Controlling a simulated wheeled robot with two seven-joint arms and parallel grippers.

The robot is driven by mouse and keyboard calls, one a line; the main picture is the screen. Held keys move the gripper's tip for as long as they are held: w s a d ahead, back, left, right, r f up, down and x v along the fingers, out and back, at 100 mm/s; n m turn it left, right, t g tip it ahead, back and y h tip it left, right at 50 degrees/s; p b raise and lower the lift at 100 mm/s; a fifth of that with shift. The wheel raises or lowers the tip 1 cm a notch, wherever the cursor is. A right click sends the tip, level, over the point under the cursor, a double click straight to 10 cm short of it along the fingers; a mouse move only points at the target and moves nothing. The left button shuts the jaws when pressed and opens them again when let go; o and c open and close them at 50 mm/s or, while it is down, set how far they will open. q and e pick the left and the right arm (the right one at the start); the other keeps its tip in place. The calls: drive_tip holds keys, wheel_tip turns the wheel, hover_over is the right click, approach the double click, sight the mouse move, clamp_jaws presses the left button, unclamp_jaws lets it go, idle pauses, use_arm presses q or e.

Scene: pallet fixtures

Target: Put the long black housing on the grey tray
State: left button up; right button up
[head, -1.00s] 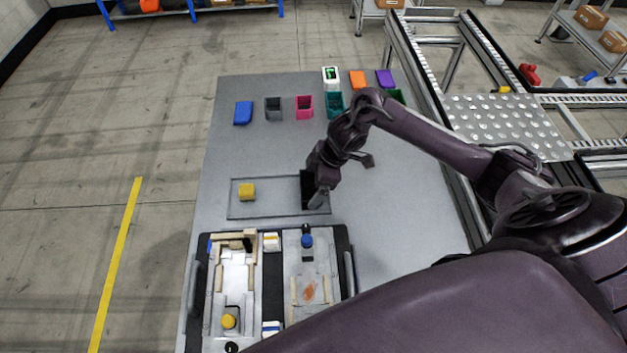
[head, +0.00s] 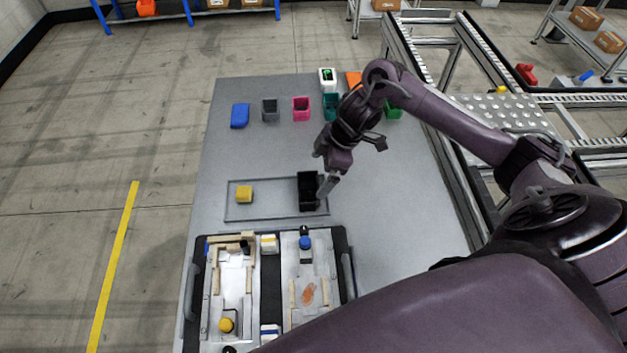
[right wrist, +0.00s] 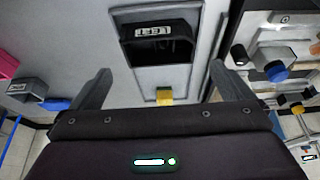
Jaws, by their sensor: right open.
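The long black housing (head: 308,191) is on the right end of the flat grey tray (head: 265,217). A yellow block (head: 244,194) sits near the tray's left end. My right gripper (head: 322,186) is open, just right of the housing; in the head view one finger shows close beside it, and I cannot tell the exact gap. In the right wrist view, the housing (right wrist: 157,45) lies beyond the two spread fingers (right wrist: 160,70), with nothing between them. The tray (right wrist: 165,82) and yellow block (right wrist: 164,96) also show there. My left gripper is not in view.
A black-edged fixture pallet (head: 270,285) with wooden pieces and knobs lies in front of the tray. Several coloured bins, including a pink one (head: 301,108), line the back of the table. The table is clear right of the tray. A conveyor (head: 425,80) runs along the right.

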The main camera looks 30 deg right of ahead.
drive_tip(key=v, duration=0.5)
drive_tip(key=shift+d+r, duration=0.1)
drive_tip(key=shift+r, duration=0.15)
